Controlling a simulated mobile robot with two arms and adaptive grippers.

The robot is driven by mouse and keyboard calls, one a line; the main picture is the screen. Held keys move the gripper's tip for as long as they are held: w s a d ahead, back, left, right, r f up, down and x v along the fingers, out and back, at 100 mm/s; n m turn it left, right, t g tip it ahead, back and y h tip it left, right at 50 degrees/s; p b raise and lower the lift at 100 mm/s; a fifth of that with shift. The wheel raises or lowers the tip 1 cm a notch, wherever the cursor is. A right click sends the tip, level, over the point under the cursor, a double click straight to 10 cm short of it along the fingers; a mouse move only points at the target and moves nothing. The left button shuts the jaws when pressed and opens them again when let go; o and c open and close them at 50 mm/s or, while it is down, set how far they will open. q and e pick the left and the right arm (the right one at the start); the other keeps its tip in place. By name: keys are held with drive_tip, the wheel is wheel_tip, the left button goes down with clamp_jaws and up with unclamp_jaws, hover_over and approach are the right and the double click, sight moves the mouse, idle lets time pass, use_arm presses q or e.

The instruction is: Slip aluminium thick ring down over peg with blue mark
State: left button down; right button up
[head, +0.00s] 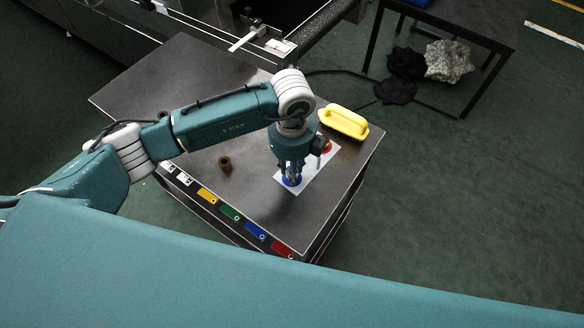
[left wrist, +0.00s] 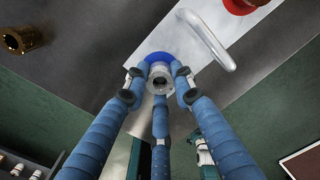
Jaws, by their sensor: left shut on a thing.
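My left gripper (head: 291,176) points down over the front part of a white plate (left wrist: 257,24). Its three blue fingers, seen in the left wrist view (left wrist: 159,88), are shut on the aluminium thick ring (left wrist: 160,71), a silvery piece with a dark hole. The blue mark (left wrist: 157,58) shows as a round disc just behind and below the ring, and its edge also shows under the fingers in the head view (head: 291,182). The peg itself is hidden by ring and fingers, and I cannot tell whether it passes through the ring. My right gripper is not in view.
A bent silvery rod (left wrist: 208,40) rises from the plate beside the ring. A red piece (head: 326,147) sits at the plate's far end, near a yellow handled block (head: 343,123). A brown hollow cylinder (head: 225,163) stands left. Coloured tags line the cart's front edge.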

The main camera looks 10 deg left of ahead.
use_arm(q)
drive_tip(key=shift+f+b, duration=0.3)
drive_tip(key=shift+f, duration=0.15)
drive_tip(key=c, duration=1.4)
unclamp_jaws()
drive_tip(key=shift+o, duration=0.2)
drive_tip(key=shift+r, duration=0.1)
wheel_tip(320, 180, up, 12)
drive_tip(key=shift+s, duration=0.1)
